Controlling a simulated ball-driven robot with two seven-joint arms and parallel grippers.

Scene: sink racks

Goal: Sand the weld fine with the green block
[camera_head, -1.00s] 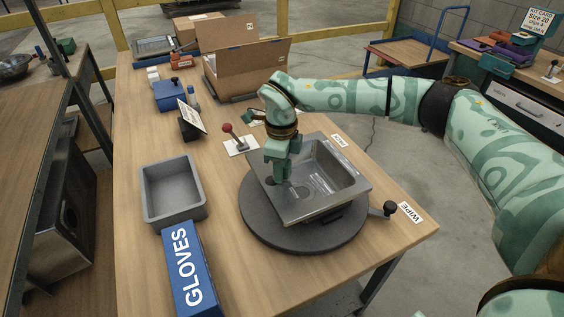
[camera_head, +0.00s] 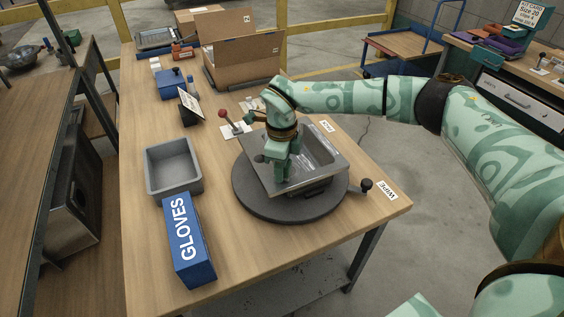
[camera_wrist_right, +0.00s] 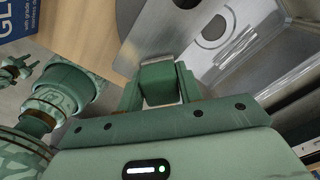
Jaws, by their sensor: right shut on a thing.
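My right gripper (camera_head: 276,178) is over the front left part of the steel sink (camera_head: 322,150), pointing down. In the right wrist view it is shut on the green block (camera_wrist_right: 158,82), which sits between its two fingers. The block's far edge is close to the sink's flat steel rim (camera_wrist_right: 200,70); I cannot tell whether it touches. The sink rests tilted on a round dark turntable (camera_head: 262,207). The weld cannot be made out, and the arm hides part of the sink. My left gripper is not in the head view.
A grey bin (camera_head: 174,167) and a blue gloves box (camera_head: 189,240) stand left of the turntable. A red-knobbed lever (camera_head: 224,114) stands behind the sink. A black knob (camera_head: 366,185) is by the WIPE label (camera_head: 387,190). Cardboard boxes (camera_head: 238,62) are at the back.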

